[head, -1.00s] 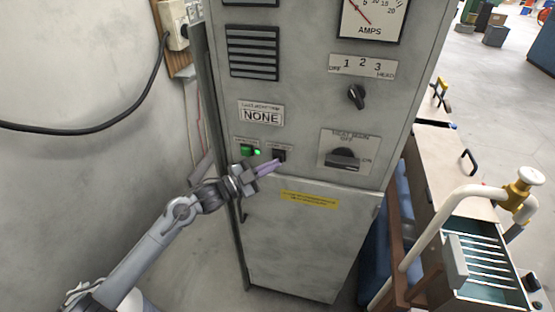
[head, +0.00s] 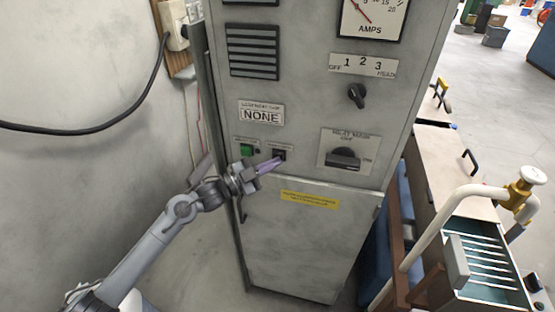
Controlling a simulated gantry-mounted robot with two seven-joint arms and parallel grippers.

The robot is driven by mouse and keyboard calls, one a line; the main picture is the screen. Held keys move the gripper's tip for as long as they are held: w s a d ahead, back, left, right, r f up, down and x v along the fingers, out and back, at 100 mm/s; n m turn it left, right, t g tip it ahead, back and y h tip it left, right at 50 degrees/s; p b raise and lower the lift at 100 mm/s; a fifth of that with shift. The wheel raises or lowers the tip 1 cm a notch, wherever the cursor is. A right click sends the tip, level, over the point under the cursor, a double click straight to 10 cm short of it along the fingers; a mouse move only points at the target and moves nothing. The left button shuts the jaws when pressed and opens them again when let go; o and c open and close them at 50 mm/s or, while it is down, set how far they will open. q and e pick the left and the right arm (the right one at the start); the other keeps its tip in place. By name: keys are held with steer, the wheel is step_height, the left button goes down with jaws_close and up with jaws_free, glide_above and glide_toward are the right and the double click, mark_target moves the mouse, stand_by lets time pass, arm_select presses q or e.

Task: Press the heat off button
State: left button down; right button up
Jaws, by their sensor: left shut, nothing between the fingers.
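The grey control cabinet (head: 300,100) stands upright in the middle of the head view. Low on its face is a green button (head: 246,150) with a small dark indicator lamp (head: 257,151) beside it. To the right is a dark button (head: 279,153) on a small plate; its label is too small to read. My left gripper (head: 275,163) is shut and empty, its purple fingertips at the lower edge of the dark button. I cannot tell for certain whether they touch it. My right gripper is not in view.
A rotary switch (head: 343,158) and a selector knob (head: 356,96) sit right of the buttons. A wall outlet with a black cable (head: 150,80) is at left. A bench with a white pipe (head: 435,230) stands right of the cabinet.

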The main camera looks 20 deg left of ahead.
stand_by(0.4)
arm_select(q)
steer(key=shift+s+p, duration=0.75)
steer(key=shift+s, duration=0.05)
steer(key=s+p, duration=0.3)
steer(key=s, duration=0.2)
steer(key=shift+d+p, duration=0.2)
steer(key=shift+p, duration=0.15)
